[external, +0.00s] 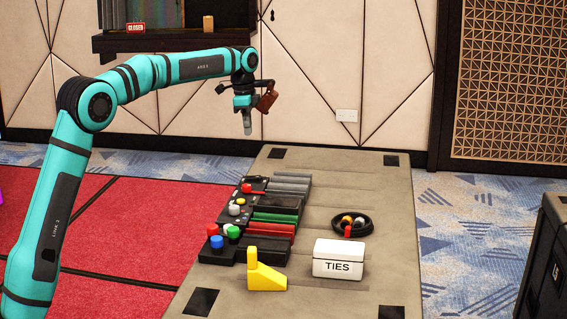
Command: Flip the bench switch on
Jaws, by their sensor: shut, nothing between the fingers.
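A bench (345,192) with a flat grey-brown top stands in front of my arm. Along its left side lies a row of black control boxes (222,252). A red lever (252,188) sits on the farthest box and looks like the switch; its exact setting cannot be told at this size. White and yellow round knobs are just nearer than it. My gripper (247,130) points down, shut and empty, in the air above the far left end of the bench, apart from the boxes and the lever.
Red, green and blue buttons (232,232) sit on the nearer boxes. A yellow wedge-like piece (265,275), a white box marked TIES (339,260) and a black round dish (352,224) stand on the bench. The far right of the top is clear.

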